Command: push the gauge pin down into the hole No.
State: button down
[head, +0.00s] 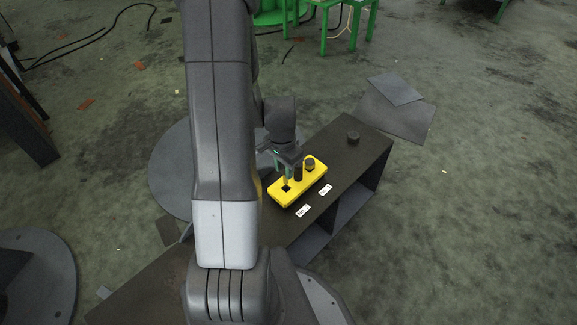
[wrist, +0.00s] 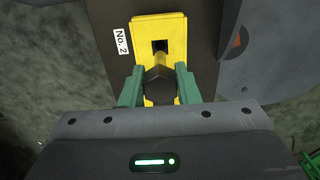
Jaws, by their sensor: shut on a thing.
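A yellow block (head: 273,193) with a dark square hole (head: 286,188) lies on the dark bench. It also shows in the wrist view (wrist: 178,27), with the square hole (wrist: 160,45) ahead of my gripper. My gripper (wrist: 160,76) has its green fingers closed on the sides of a dark gauge pin (wrist: 160,90). In the head view, my gripper (head: 290,167) is just above the block. I cannot tell how deep the pin sits; its lower end is hidden.
A dark grey cylinder (head: 310,164) stands at the block's right end. A white No. 2 label (wrist: 122,42) and a second label (head: 326,190) lie beside the block. Bare bench lies behind the block.

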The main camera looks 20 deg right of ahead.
aim_at(285, 182)
jog(key=shift+f+b, duration=3)
jog(key=shift+f, duration=0.85)
jog(key=c, duration=1)
grip_release()
notch_tip(285, 182, up, 14)
jog(key=p, duration=0.5)
notch_tip(285, 182, down, 14)
jog(key=b, duration=0.5)
jog(key=shift+f, duration=0.15)
jog(key=shift+r, duration=0.4)
